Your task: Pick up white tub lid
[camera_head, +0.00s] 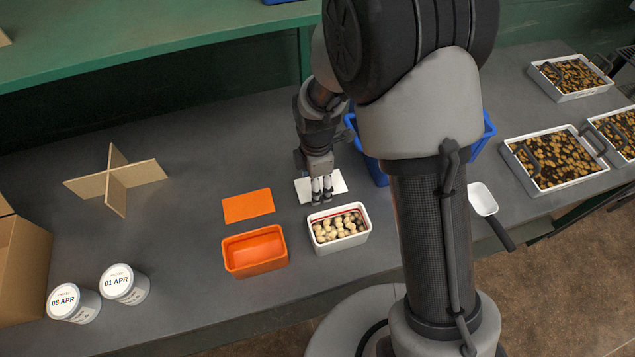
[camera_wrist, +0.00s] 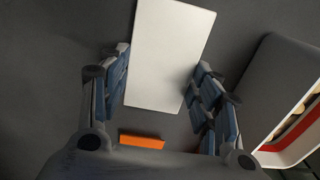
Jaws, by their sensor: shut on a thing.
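The white tub lid (camera_head: 304,189) is a flat white rectangle on or just above the grey table, behind the white tub (camera_head: 339,232); I cannot tell whether it touches the table. My gripper (camera_head: 321,196) points down over the lid, with its fingers covering the lid's middle in the head view. In the wrist view the lid (camera_wrist: 172,45) lies between the two fingers of my gripper (camera_wrist: 162,68), which is shut on its long sides. The white tub holds mushroom-like pale pieces and shows a red line along its inside.
An orange lid (camera_head: 248,206) and orange tub (camera_head: 255,252) stand to the left. A blue crate (camera_head: 377,170) is behind my arm. A cardboard divider (camera_head: 115,182) and two labelled cups (camera_head: 125,285) are further left. Trays of potato-like pieces (camera_head: 557,160) and a white scoop (camera_head: 482,199) lie right.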

